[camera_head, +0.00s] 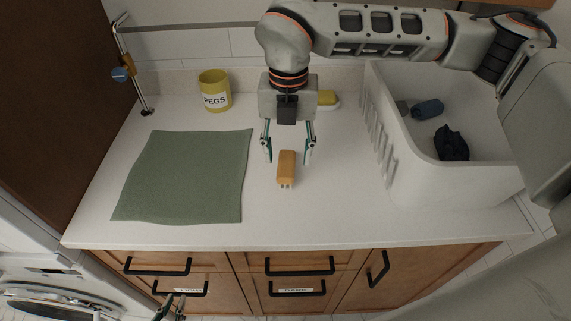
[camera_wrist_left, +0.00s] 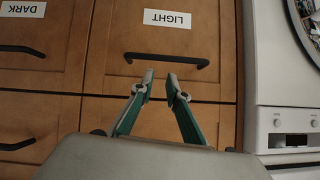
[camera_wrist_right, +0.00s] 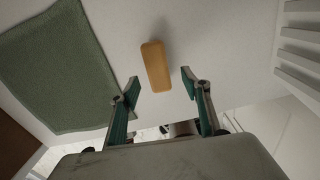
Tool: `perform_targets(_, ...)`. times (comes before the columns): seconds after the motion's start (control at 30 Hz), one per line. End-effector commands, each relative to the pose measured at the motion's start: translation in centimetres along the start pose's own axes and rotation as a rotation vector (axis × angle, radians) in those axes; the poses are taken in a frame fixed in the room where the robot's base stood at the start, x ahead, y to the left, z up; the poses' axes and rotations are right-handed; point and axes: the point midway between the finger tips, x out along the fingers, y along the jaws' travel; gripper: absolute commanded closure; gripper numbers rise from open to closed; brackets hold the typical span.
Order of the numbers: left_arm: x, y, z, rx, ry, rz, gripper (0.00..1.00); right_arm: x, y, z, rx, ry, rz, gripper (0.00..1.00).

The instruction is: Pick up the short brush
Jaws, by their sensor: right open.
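The short brush (camera_head: 286,165) looks like a small orange-tan block with small pale tips at its near end, lying on the white counter. It also shows in the right wrist view (camera_wrist_right: 156,66), just beyond the fingertips and nearer the left one. My right gripper (camera_head: 288,161) points down over the brush, open, with a finger to each side of it; nothing is between the pads in its wrist view (camera_wrist_right: 161,79). My left gripper (camera_head: 171,304) is low in front of the drawers. Its fingertips (camera_wrist_left: 160,77) are a narrow gap apart, with nothing between them.
A green cloth (camera_head: 185,175) lies left of the brush. A yellow PEGS cup (camera_head: 214,90) and a yellow-topped item (camera_head: 327,98) stand behind. A white basin (camera_head: 440,186) with dark items bounds the right side. Drawers (camera_head: 296,287) are below.

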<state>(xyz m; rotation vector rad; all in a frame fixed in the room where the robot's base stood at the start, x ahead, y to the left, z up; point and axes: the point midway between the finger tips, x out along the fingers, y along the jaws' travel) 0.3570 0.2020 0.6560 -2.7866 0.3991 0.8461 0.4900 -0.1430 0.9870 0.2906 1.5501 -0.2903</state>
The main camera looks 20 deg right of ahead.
Motion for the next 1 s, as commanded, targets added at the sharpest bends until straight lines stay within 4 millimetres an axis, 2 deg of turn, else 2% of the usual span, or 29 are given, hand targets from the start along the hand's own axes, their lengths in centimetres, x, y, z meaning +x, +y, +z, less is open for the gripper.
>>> perform_targets(0.3,-0.4,-0.2,-1.1,0.001,0.008,-0.001,0.85,4.2,0.2,0.4,0.000,0.002,-0.001,0.53)
perform_targets(0.43,-0.4,-0.2,-1.4,0.001,0.013,-0.003,0.85,5.0,0.3,0.4,0.000,0.001,0.000,0.53)
perform_targets(0.63,-0.3,-0.3,-1.6,0.001,0.016,-0.003,0.85,5.0,0.3,0.4,0.000,0.001,0.000,0.53)
perform_targets(0.67,-0.3,-0.3,-1.6,0.001,0.016,-0.003,0.85,5.0,0.3,0.4,0.000,0.001,0.000,0.58)
perform_targets(0.8,-0.3,-0.3,-1.6,0.001,0.016,-0.003,0.85,5.0,0.3,0.4,-0.001,0.001,0.000,0.94)
perform_targets(1.0,-0.3,-0.3,-1.5,0.001,0.016,-0.003,0.85,5.0,0.3,0.4,-0.001,0.001,0.000,0.95)
